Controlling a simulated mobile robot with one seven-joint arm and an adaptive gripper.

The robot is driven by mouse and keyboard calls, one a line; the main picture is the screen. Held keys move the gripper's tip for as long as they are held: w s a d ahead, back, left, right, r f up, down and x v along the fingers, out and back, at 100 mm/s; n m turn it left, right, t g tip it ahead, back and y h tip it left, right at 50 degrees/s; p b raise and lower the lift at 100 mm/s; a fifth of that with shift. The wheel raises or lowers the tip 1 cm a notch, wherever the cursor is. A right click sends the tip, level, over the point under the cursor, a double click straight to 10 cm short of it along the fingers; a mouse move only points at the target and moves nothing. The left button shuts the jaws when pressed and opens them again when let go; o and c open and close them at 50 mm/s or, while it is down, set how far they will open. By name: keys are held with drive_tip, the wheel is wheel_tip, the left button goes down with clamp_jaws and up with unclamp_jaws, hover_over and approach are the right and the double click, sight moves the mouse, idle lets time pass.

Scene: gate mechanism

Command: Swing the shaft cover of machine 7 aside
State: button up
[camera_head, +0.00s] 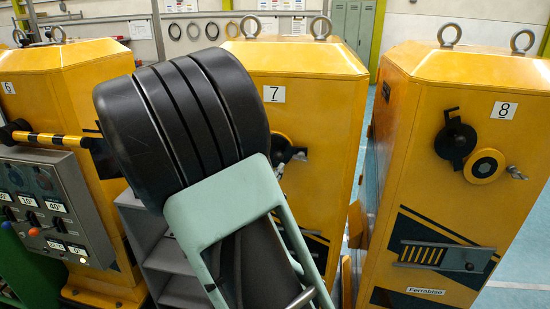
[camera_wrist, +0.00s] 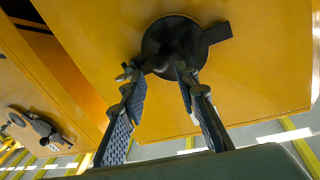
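Machine 7 (camera_head: 322,95) is a yellow cabinet behind my arm in the head view. Its black shaft cover (camera_head: 281,149) shows only in part at the right edge of my arm. In the wrist view a black round cover (camera_wrist: 172,40) with a flat tab at its right lies against a yellow face. My gripper (camera_wrist: 155,72) is open, its two fingers apart at the lower edge of this cover. I cannot tell whether the fingertips touch it. In the head view my gripper is hidden behind my arm.
Machine 8 (camera_head: 463,120) stands at the right with a black cover beside a yellow disc. Machine 6 (camera_head: 62,85) stands at the left. A grey control box (camera_head: 55,200) with knobs and a yellow-black striped bar (camera_head: 50,139) are close at left. Another machine's fittings (camera_wrist: 38,126) show in the wrist view.

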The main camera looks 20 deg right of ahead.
sight(277, 159)
drive_tip(key=x, duration=0.5)
drive_tip(key=shift+w+d+p, duration=0.2)
drive_tip(key=shift+d+p, duration=0.05)
drive_tip(key=shift+p, duration=0.05)
clamp_jaws()
